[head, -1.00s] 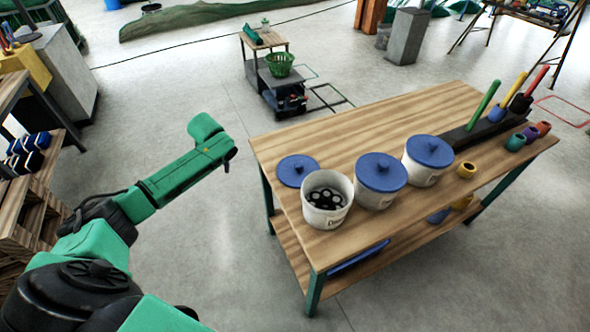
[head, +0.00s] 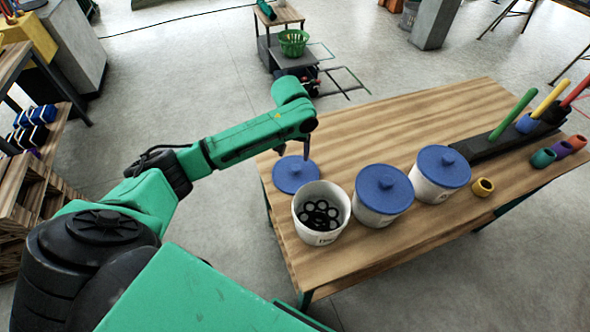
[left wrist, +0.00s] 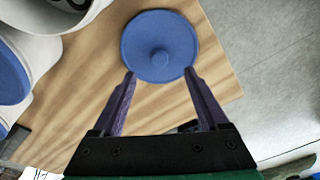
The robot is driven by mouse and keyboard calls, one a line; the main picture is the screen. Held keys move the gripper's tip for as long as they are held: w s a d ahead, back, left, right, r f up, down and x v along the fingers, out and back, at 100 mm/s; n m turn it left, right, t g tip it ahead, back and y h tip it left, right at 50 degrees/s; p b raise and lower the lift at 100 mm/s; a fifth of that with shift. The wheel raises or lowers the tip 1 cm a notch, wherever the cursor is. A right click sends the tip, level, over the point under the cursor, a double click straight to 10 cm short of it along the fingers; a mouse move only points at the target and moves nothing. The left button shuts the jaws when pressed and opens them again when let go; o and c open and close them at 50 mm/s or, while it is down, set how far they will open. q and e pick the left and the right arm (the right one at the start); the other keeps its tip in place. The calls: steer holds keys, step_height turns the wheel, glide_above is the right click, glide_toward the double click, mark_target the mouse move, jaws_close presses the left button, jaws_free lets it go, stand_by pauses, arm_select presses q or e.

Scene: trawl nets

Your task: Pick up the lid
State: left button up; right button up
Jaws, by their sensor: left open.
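My left gripper (head: 294,152) is above the lid, pointing down, and seen edge-on in the head view. Its purple fingers (left wrist: 160,72) are spread apart with nothing between them. My right gripper is in neither view.
Two white buckets with blue lids (head: 384,188) (head: 443,166) stand to the right. The table (head: 390,125) is clear behind the buckets.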

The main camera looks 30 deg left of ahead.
mark_target(295, 167)
arm_select(q)
steer(key=f, duration=0.1)
steer(key=w+f, duration=0.1)
steer(key=f, duration=0.1)
steer(key=shift+d+f, duration=0.15)
steer(key=f, duration=0.3)
steer(key=w+f+p, duration=0.1)
steer(key=shift+a+f, duration=0.3)
steer(key=shift+f, duration=0.05)
steer(key=shift+s+f, duration=0.1)
steer(key=shift+f, duration=0.2)
steer(key=c, duration=0.4)
jaws_close()
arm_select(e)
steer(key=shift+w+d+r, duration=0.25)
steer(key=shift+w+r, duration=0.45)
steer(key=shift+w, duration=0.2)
